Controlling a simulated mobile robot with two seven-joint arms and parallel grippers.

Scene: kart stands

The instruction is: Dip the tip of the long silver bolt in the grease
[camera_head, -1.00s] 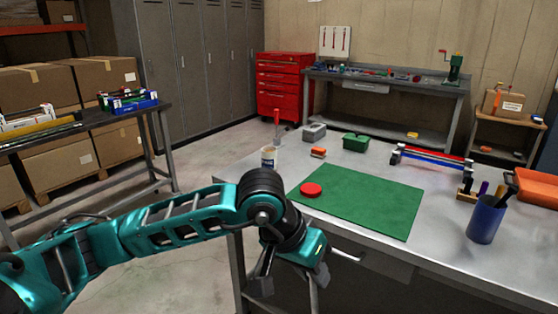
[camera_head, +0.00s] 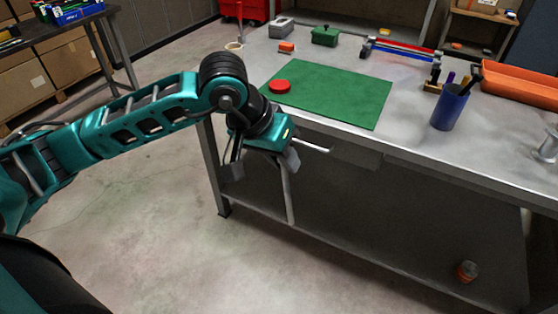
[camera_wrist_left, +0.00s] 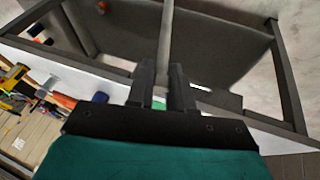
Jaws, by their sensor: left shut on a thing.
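My left gripper (camera_head: 290,161) is shut on the long silver bolt (camera_head: 287,196), in front of the workbench's front edge and below its top. The bolt hangs down, nearly upright in the head view. The left wrist view shows the bolt (camera_wrist_left: 166,40) between the gripper's two dark fingers (camera_wrist_left: 161,88), its far end out of the picture. A red round lid (camera_head: 280,87) lies on the green mat. My right gripper is not in view.
The green mat (camera_head: 335,94) covers the bench's front left. Behind it are a grey box (camera_head: 281,27), an orange block (camera_head: 286,47) and a green box (camera_head: 326,36). A blue pen cup (camera_head: 449,107) and orange tray (camera_head: 520,87) stand right.

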